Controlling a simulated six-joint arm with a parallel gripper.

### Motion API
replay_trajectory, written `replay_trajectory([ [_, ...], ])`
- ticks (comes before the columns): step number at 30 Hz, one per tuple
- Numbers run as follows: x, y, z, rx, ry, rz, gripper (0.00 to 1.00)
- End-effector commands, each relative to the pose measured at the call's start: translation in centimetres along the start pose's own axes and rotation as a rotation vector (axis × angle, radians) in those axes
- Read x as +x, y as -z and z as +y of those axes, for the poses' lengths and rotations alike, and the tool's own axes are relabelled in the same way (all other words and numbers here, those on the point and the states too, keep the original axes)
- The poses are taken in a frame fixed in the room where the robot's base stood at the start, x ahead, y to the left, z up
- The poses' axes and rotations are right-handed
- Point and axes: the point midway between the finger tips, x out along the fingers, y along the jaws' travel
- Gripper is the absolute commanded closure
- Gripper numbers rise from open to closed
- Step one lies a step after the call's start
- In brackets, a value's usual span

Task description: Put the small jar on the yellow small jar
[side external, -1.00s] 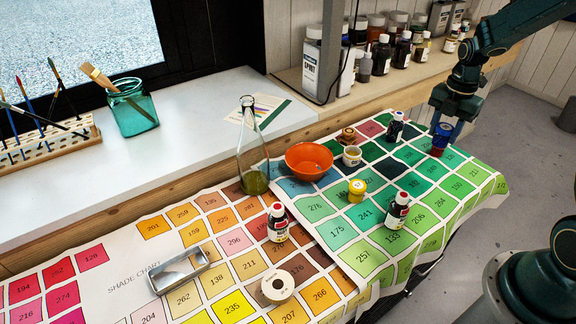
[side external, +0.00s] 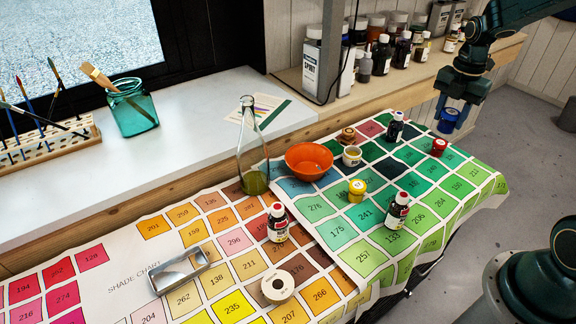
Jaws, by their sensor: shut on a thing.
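My gripper (side external: 454,107) is at the upper right, above the far right part of the chart, pointing down and shut on a small blue jar (side external: 449,119). The blue jar hangs clear of the chart, above and a little right of a small red jar (side external: 439,147) that sits on the chart. The yellow small jar (side external: 357,190) stands upright on the green part of the chart, left of and nearer the camera than my gripper. Nothing is on top of it.
An orange bowl (side external: 309,160) and a small white pot (side external: 352,156) stand behind the yellow jar. Dark bottles stand near it (side external: 397,211) and farther back (side external: 395,127). A tall glass bottle (side external: 252,150) is left of the bowl.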

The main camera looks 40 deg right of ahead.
Motion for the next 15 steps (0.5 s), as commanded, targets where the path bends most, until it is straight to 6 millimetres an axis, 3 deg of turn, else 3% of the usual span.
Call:
replay_trajectory([
  [8, -0.4, 0.9, 1.0, -0.007, -0.001, -0.001, 0.83],
  [15, -1.5, 4.2, 3.9, -0.02, -0.002, -0.001, 0.83],
])
